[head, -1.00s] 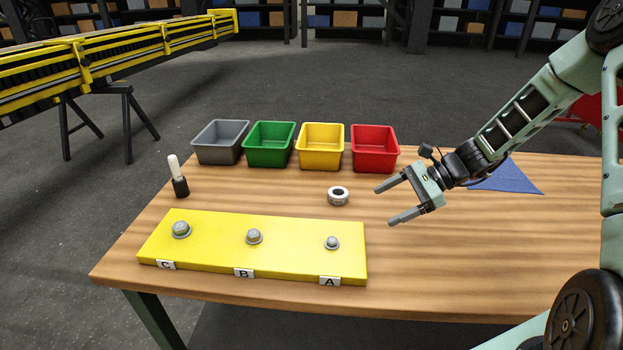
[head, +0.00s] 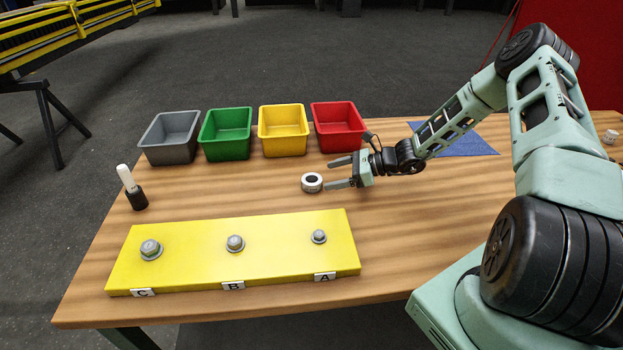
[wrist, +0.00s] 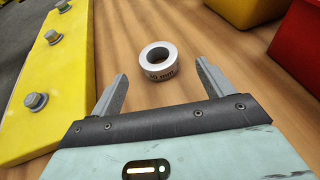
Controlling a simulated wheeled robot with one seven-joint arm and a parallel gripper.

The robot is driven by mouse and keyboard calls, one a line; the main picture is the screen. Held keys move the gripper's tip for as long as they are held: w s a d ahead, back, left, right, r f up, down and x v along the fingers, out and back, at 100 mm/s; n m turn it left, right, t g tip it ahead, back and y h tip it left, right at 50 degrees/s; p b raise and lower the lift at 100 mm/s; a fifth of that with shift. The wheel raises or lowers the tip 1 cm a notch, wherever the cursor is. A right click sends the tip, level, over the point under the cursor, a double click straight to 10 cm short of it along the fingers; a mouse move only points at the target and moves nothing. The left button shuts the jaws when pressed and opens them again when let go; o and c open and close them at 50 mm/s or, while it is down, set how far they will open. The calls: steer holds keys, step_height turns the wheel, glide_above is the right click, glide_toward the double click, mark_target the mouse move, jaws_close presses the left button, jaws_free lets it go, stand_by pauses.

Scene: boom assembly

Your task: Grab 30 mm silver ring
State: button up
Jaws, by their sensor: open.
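The silver ring (head: 312,188) lies flat on the wooden table, behind the yellow board and in front of the bins. In the wrist view the silver ring (wrist: 149,64) shows a dark hole and a printed label ending in "mm"; its number is not clear. My gripper (head: 334,172) is open and empty, to the right of the ring and pointing left towards it. In the wrist view my gripper (wrist: 160,80) has one finger on each side of the picture, with the ring just beyond the fingertips, between their lines. I see no contact.
The yellow board (head: 190,268) carries several bolts and labels C, B and A. Grey (head: 170,155), green (head: 226,150), yellow (head: 283,148) and red (head: 340,146) bins stand behind. A white-and-black marker-like object (head: 136,197) stands left. The table (head: 400,215) is clear right of the board.

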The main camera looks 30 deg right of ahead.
mark_target(313, 180)
steer(key=p+x, duration=0.2)
steer(key=x, duration=0.4)
steer(key=shift+a+f+p, duration=0.1)
steer(key=shift+a+p, duration=0.2)
steer(key=shift+p, duration=0.1)
steer(key=shift+w+a+f, duration=0.15)
steer(key=shift+a+f, duration=0.05)
steer(key=shift+f, duration=0.05)
steer(key=shift+r, duration=0.1)
steer(key=c, duration=1.4)
